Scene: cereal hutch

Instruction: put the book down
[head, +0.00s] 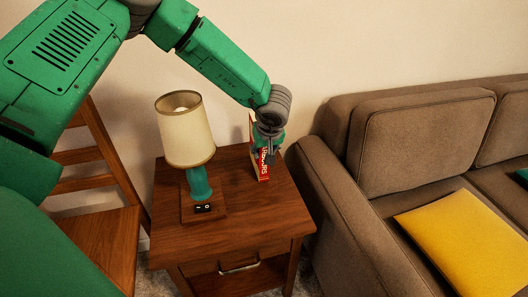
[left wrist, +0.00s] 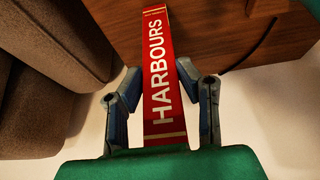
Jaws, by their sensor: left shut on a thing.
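The book is red, with HARBOURS in white on its spine. In the head view the book (head: 264,166) stands upright over the back right part of the side table (head: 230,215). Its lower end is at or just above the tabletop; I cannot tell whether it touches. My left gripper (head: 268,145) is shut on the book from above and hides part of it. In the left wrist view the book (left wrist: 160,75) runs between the two fingers of my left gripper (left wrist: 157,88). My right gripper is not in view.
A lamp (head: 187,135) with a cream shade and teal base stands on the table's left, with a small black item (head: 204,208) before it. A brown sofa (head: 340,215) with a yellow cushion (head: 455,235) is close on the right. A wooden chair (head: 100,225) stands left. The table's front right is clear.

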